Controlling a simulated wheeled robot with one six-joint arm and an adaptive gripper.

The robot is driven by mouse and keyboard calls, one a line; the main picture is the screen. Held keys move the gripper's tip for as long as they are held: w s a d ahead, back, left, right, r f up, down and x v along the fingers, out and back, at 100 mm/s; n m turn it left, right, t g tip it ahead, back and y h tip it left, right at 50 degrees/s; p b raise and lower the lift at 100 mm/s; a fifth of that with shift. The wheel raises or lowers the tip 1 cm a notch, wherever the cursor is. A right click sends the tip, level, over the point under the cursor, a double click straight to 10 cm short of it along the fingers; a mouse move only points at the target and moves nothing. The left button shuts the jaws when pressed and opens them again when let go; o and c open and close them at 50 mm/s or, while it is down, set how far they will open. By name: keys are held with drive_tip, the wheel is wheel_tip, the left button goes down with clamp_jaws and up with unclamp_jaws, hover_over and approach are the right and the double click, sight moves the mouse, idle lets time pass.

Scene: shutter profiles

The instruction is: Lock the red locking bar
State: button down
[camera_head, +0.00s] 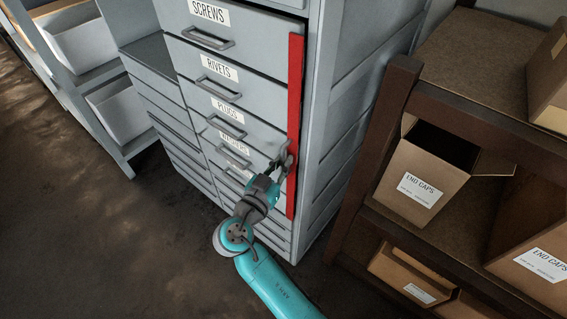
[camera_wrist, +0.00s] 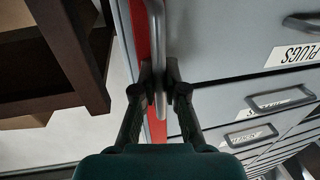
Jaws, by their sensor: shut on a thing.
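The red locking bar (camera_head: 295,80) runs upright along the right front edge of the grey drawer cabinet (camera_head: 345,110). It also shows in the wrist view (camera_wrist: 139,25), with a grey bar-shaped handle (camera_wrist: 157,35) in front of it. My gripper (camera_head: 284,158) is at the lower half of the bar. In the wrist view my gripper (camera_wrist: 159,75) has one finger on each side of the handle and is shut on it. The fingers hide part of the handle and bar. I cannot tell whether the bar lies flush against the drawer fronts.
The labelled drawers, such as the rivets drawer (camera_head: 218,75), look closed, with handles sticking out left of the bar. A brown shelf (camera_head: 390,120) with cardboard boxes (camera_head: 425,185) stands close on the right. Open floor (camera_head: 100,230) lies at the lower left.

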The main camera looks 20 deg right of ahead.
idle(0.4)
drive_tip(key=c, duration=1.2)
unclamp_jaws()
drive_tip(key=v, duration=1.2)
drive_tip(key=shift+w+a, duration=0.1)
